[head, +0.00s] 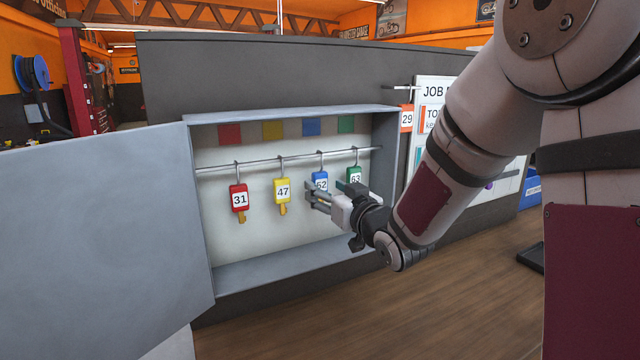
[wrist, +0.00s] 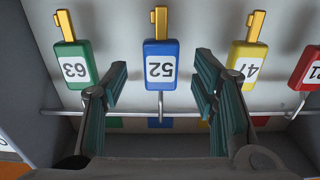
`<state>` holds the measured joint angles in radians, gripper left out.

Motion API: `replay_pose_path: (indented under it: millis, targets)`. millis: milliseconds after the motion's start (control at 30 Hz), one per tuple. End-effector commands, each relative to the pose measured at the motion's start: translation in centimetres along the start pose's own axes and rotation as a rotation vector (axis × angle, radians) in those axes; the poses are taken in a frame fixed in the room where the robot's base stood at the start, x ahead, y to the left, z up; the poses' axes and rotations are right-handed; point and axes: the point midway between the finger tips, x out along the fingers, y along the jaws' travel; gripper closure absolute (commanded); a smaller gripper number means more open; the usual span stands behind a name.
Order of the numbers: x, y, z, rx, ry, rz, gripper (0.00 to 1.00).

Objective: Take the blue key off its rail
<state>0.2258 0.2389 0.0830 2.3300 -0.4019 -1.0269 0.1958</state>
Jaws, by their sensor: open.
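The blue key (head: 320,178), tagged 52, hangs by a hook from the metal rail (head: 215,169) inside an open grey key cabinet (head: 290,274). My gripper (head: 318,199) is open in front of it, covering its lower part in the head view. In the wrist view, which shows the tags upside down, the blue key (wrist: 160,66) lies between the lines of my two fingers (wrist: 160,85). The fingers stand apart on either side, and I see no contact. How deep they reach beside the key is hard to tell.
The green key 63 (head: 354,175) hangs close on the right, the yellow key 47 (head: 283,191) on the left, and the red key 31 (head: 239,198) further left. The cabinet door (head: 100,240) stands open at left. A job board (head: 436,95) is at right.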

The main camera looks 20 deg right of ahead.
Motion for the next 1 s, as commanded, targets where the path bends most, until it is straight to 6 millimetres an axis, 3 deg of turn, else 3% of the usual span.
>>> replay_pose_path:
  millis: [233, 533, 567, 767, 1000]
  targets:
    - [3.3, -0.1, 0.1, 0.000, 0.000, -0.001, 0.47]
    - [3.8, -0.1, 0.1, 0.000, 0.001, 0.000, 0.47]
    - [3.8, -0.1, 0.1, 0.000, 0.001, 0.000, 0.49]
    - [3.8, -0.1, 0.1, 0.000, 0.001, 0.000, 0.93]
    - [3.8, -0.1, 0.1, -0.001, 0.001, 0.000, 0.93]
